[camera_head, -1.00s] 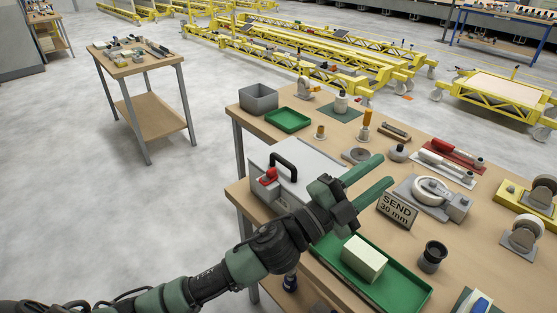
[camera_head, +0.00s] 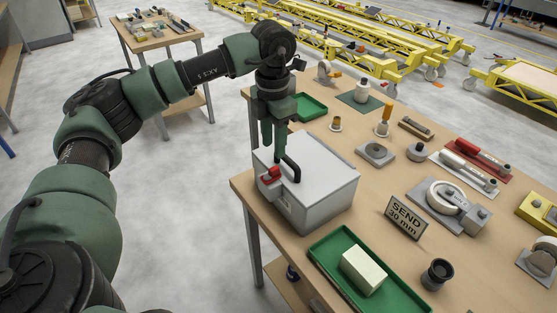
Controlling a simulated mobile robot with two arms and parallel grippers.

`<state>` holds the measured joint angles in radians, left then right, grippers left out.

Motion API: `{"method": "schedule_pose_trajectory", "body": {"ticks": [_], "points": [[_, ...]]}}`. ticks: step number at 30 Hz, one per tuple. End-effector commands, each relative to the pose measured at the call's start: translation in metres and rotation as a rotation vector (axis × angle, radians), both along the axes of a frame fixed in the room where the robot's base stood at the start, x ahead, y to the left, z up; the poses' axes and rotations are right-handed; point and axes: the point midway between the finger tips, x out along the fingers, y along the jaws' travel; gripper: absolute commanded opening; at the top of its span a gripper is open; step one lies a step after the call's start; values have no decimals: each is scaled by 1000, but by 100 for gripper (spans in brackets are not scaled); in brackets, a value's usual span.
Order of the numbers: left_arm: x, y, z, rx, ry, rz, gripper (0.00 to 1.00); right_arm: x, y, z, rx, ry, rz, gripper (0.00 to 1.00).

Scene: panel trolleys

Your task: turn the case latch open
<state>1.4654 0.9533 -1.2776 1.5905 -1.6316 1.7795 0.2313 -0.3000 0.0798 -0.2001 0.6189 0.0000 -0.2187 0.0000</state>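The case (camera_head: 320,182) is a light grey box on the wooden workbench. A black handle (camera_head: 293,168) stands at its left edge. The red latch (camera_head: 270,175) is on the case's left side, next to the handle. My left gripper (camera_head: 273,155) points straight down just above and behind the latch, close to the handle. Its fingers look close together from this angle, and their gap is not clear. I cannot tell whether the fingertips touch the case. My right gripper is not in view.
A green tray (camera_head: 330,250) with a pale block (camera_head: 364,270) lies in front of the case. A SEND 30 mm sign (camera_head: 405,217) and a dark cup (camera_head: 437,274) stand to the right. Wheels and small parts crowd the bench's back and right. Floor left of the bench is clear.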

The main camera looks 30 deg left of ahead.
Motion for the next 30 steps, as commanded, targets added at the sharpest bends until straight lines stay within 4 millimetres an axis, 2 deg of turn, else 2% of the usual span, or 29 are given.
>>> {"method": "schedule_pose_trajectory", "body": {"ticks": [15,25,26,27,30], "points": [[-1,-1,-69,-1,4,-2,37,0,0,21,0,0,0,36],[-1,-1,-75,-3,1,-3,37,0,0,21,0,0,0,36],[-1,-1,-75,-3,1,-3,34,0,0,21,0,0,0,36],[-1,-1,-75,-3,1,-3,23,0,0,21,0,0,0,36],[-1,-1,-75,-3,1,-3,0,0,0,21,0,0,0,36]]}}
